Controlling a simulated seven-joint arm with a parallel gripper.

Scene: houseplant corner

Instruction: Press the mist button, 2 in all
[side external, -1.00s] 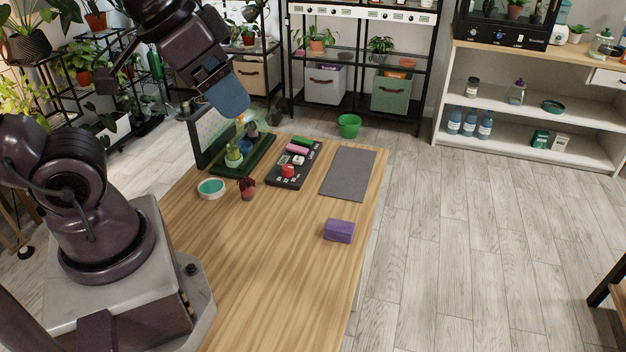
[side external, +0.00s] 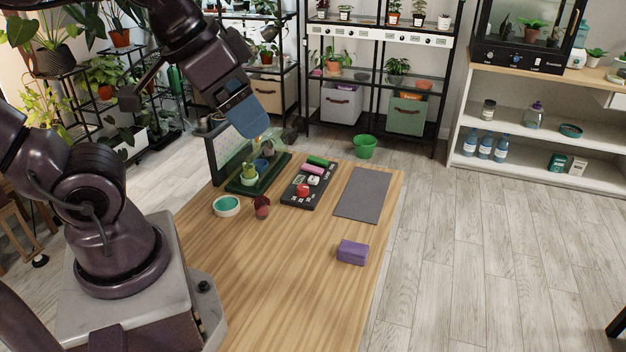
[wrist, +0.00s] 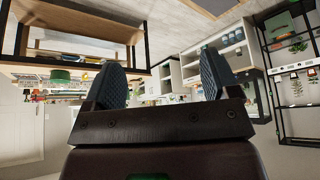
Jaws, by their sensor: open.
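A dark control panel (side external: 297,199) lies on the wooden table in the side view. It carries a red button (side external: 303,190), a white button (side external: 313,181), a pink bar (side external: 311,169) and a green bar (side external: 317,160). Its lettering is too small to read, so I cannot tell which is the mist button. My gripper (side external: 253,128) is above and left of the panel in the picture, near the plant tray, and not touching the panel. In the wrist view its two blue fingers (wrist: 163,80) stand apart with nothing between them; the panel is not evident there.
A green tray (side external: 236,189) with small plants and an upright clear screen stands left of the panel. A teal-centred dish (side external: 227,206) and a dark red plant (side external: 262,207) are in front. A grey mat (side external: 362,194) and purple block (side external: 353,252) lie right. The front table is clear.

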